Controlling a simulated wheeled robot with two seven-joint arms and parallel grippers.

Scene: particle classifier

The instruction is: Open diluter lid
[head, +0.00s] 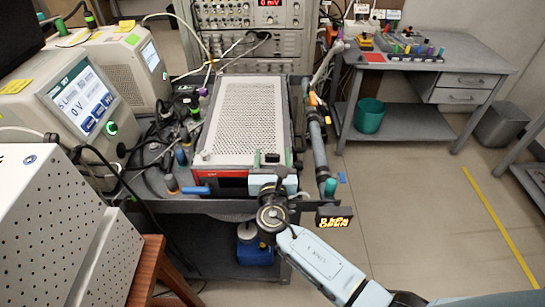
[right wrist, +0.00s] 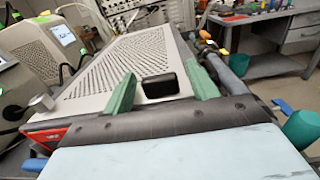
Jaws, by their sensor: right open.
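The diluter is a grey box with a perforated lid (head: 250,110) that lies flat in the middle of the head view. A red and black strip (head: 219,186) shows on its near face. My right gripper (head: 272,160) is at the lid's near right corner. In the right wrist view its two green fingers (right wrist: 162,88) are open and apart. A black handle or recess (right wrist: 159,87) on the lid lies between them, with clear gaps on both sides. I cannot tell whether the fingers touch the lid. My left gripper is not in view.
Pipes with a green-capped end (head: 330,187) run along the diluter's right side. Instruments with screens (head: 85,100) crowd the left. A side table (head: 430,65) stands at back right; the floor between is clear.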

